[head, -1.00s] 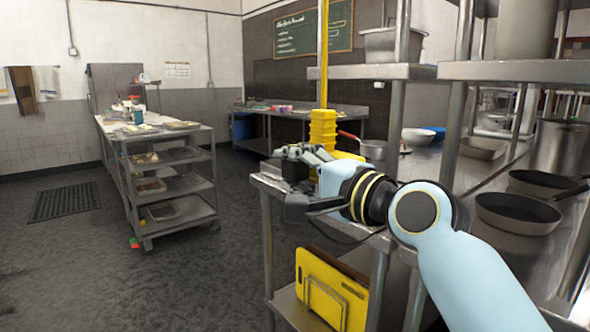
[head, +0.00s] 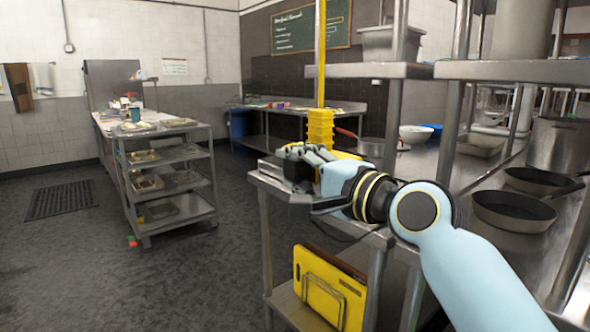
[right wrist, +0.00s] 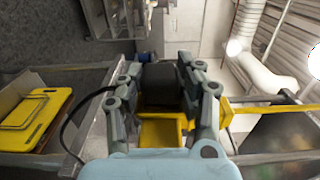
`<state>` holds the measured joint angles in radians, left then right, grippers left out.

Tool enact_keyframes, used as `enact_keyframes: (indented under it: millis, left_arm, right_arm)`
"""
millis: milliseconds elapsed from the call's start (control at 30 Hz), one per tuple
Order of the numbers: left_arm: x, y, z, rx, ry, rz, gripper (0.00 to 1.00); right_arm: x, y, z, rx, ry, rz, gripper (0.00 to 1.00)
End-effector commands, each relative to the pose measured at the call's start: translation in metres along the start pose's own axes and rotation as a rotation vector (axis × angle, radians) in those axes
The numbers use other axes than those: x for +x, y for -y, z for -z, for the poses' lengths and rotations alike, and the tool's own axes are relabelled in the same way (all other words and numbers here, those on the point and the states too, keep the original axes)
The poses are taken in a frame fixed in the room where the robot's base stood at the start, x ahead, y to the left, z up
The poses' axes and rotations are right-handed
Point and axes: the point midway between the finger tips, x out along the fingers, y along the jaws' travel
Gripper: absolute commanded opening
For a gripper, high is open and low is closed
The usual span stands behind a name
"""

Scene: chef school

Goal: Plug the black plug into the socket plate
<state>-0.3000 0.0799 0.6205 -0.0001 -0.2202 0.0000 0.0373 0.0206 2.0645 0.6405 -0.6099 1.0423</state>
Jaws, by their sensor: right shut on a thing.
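My right gripper (head: 301,176) is over the near corner of the steel table at centre. It is shut on a black block that appears to be the black plug (head: 297,171), partly hidden by the fingers. In the right wrist view the black plug (right wrist: 161,76) sits between the two grey fingers of my right gripper (right wrist: 163,84). A dark cord curves away on the left there. I cannot make out the socket plate for certain. My left gripper is not in view.
A yellow stacked post (head: 320,128) stands just behind the gripper. Steel shelving (head: 375,70) with pans (head: 514,212) is at the right. Yellow boards (head: 328,290) stand on the lower shelf. A steel trolley (head: 165,134) is at the left, with open floor between.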

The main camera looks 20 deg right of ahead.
Motion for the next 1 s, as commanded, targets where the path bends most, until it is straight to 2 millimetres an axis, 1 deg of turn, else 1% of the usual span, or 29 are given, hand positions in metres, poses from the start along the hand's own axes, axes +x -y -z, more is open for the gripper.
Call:
enact_keyframes:
  millis: [233,267,433,667,767,867,1000]
  left_arm:
    - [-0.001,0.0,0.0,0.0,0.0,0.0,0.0]
    - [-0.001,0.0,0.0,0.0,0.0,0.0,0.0]
    - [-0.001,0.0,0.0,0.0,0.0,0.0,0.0]
    - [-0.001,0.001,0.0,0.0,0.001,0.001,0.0]
    - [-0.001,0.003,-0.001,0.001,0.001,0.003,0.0]
    - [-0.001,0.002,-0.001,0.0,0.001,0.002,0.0]
    - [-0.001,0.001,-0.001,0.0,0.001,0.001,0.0]
  right_arm:
    - [0.0,0.0,0.004,-0.002,0.0,0.0,0.05]
    - [0.0,0.0,0.004,-0.001,0.0,0.0,0.4]
    - [0.0,0.0,0.004,-0.001,0.0,0.0,0.62]
    - [0.0,0.0,0.004,-0.001,0.0,-0.001,0.63]
    - [-0.003,-0.001,0.004,-0.002,-0.001,-0.001,0.63]
    - [-0.015,-0.002,0.004,-0.003,-0.001,-0.003,0.63]
    - [-0.044,-0.002,0.004,-0.006,-0.001,-0.005,0.63]
